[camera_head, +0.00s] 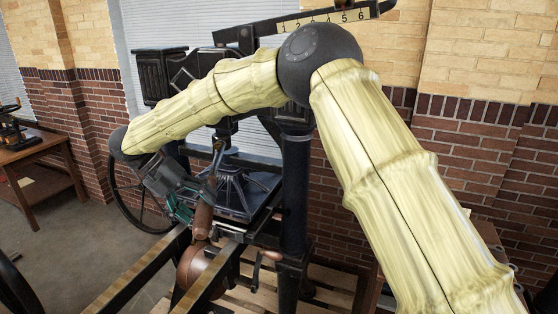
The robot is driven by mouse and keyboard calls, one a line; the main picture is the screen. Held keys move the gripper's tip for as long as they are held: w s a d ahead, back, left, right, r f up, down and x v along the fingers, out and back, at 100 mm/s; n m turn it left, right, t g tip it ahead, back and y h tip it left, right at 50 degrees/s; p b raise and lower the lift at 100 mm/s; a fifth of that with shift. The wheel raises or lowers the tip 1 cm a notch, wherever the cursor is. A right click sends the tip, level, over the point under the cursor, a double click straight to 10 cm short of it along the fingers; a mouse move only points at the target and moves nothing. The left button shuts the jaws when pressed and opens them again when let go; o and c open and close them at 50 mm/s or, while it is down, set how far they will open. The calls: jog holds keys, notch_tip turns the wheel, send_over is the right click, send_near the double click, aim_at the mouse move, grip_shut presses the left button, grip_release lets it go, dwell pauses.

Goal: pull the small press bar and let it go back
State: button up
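A large dark iron hand press (294,190) stands in the middle of the view, partly covered by my yellow arm. A bar with a brown wooden grip (203,222) hangs in front of it, slightly tilted. My gripper (192,212) is at the left of this grip, very close to it. Dark and teal parts of the gripper show, but its fingertips are small and partly hidden. I cannot tell whether they touch the grip or close around it. A smaller press (12,130) stands on a wooden table at the far left, with its bar not clearly visible.
Long rails (135,272) run from the large press toward the lower left. A spoked wheel (135,195) is behind. The wooden table (50,182) stands left, with open floor between.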

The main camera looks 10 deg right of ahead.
jog(key=o, duration=0.4)
jog(key=shift+a, duration=0.1)
jog(key=s+a+r, duration=0.3)
jog(key=a+r, duration=0.1)
jog(key=r, duration=0.2)
jog(key=s+r, duration=0.1)
jog(key=s, duration=0.4)
jog(key=s+d+r, duration=0.1)
jog(key=s+r, duration=0.1)
jog(key=s, duration=0.4)
jog(key=s+r, duration=0.1)
jog(key=s, duration=0.4)
jog(key=shift+s+d+r, duration=0.15)
jog(key=shift+d+r, duration=0.25)
